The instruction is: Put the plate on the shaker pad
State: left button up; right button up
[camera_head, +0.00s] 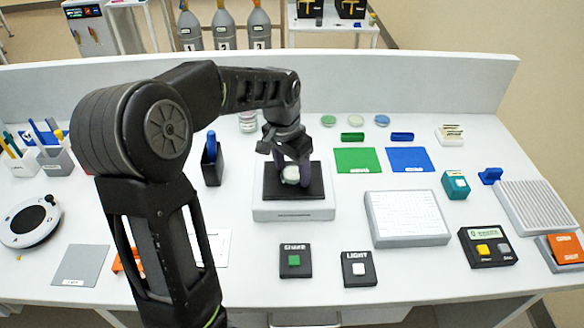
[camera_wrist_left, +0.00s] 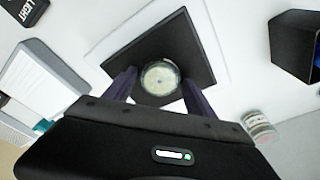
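The plate, a small round clear dish with pale contents (camera_head: 290,175), is at the black shaker pad (camera_head: 313,180), which tops a white box behind the SHAKE button. The wrist view shows the plate (camera_wrist_left: 160,78) over the black pad (camera_wrist_left: 188,42), near the pad's edge. It appears to lie flat; I cannot tell whether it touches the pad. My left gripper (camera_head: 292,168) points down over the pad, its two dark fingers on either side of the plate. In the wrist view a narrow gap shows beside each finger, so it looks open. My right gripper is not in view.
The SHAKE button (camera_head: 295,261) and LIGHT button (camera_head: 359,268) stand in front. A black holder (camera_head: 212,164) is left of the pad, and a dish stack (camera_head: 248,122) is behind it. Green (camera_head: 358,160) and blue (camera_head: 409,159) mats and a white block (camera_head: 406,218) lie right.

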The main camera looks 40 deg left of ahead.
pick_arm(q)
jog(key=shift+o, duration=0.8)
jog(key=shift+r, duration=0.4)
notch_tip(320, 180, up, 12)
jog(key=s, duration=0.1)
jog(key=shift+s+f+b, duration=0.25)
jog(key=shift+s+b, duration=0.1)
jog(key=shift+s, duration=0.05)
jog(key=shift+a, duration=0.1)
jog(key=shift+c, duration=0.4)
dwell(0.8)
